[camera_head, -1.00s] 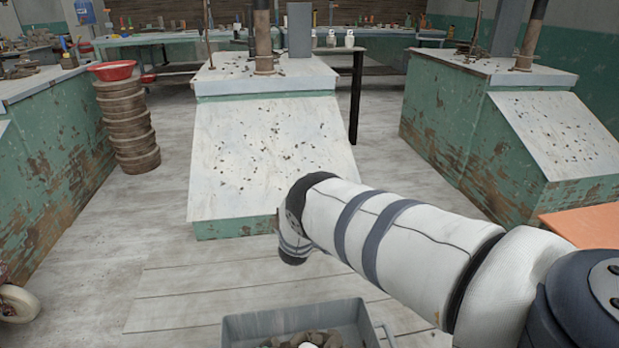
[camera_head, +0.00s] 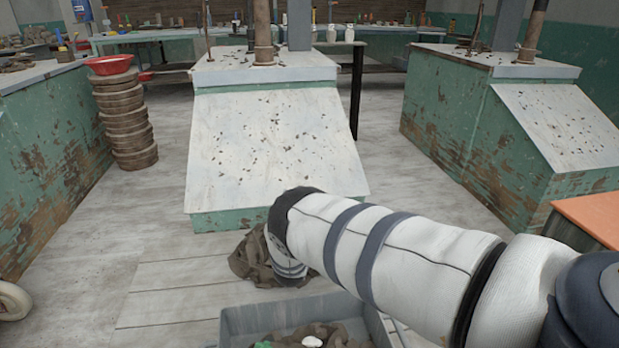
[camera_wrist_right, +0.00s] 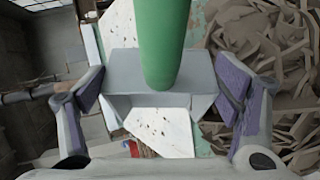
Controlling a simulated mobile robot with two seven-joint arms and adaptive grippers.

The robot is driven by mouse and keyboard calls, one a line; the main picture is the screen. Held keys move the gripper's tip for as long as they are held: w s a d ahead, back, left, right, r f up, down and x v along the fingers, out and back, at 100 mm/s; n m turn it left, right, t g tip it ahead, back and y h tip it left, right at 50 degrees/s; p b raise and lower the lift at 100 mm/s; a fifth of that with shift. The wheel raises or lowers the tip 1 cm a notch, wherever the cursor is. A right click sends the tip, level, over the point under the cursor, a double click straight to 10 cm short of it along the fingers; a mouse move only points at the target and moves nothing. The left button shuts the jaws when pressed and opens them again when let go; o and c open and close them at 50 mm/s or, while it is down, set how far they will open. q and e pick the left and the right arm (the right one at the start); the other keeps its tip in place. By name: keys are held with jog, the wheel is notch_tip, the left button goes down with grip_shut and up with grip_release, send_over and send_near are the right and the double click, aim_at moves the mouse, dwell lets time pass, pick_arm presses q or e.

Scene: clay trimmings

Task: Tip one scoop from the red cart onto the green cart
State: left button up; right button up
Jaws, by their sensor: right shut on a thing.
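In the right wrist view, a scoop with a green handle (camera_wrist_right: 164,40) and a grey metal pan (camera_wrist_right: 125,75) sits between the purple-lined fingers of my right gripper (camera_wrist_right: 162,87), which is shut on it. I cannot tell what the pan holds. Curled grey-brown clay trimmings (camera_wrist_right: 285,60) fill the right side of that view. In the head view, my right gripper is hidden behind my arm. A grey tub (camera_head: 240,322) with trimmings (camera_head: 325,335) inside stands at the bottom edge. I see neither cart's colour clearly. My left gripper is out of view.
A green bench with a sloped white top (camera_head: 270,150) stands ahead, another (camera_head: 560,120) at right. Round stacked slabs (camera_head: 125,125) carry a red bowl (camera_head: 110,65). A pale wheel (camera_head: 12,300) shows at lower left.

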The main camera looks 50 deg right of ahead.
jog(key=shift+r, duration=0.1)
pick_arm(q)
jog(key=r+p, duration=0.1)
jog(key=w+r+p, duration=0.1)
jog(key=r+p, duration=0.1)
jog(key=p, duration=0.1)
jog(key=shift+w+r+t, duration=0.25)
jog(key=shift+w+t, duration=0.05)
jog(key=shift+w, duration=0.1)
pick_arm(e)
notch_tip(320, 180, up, 7)
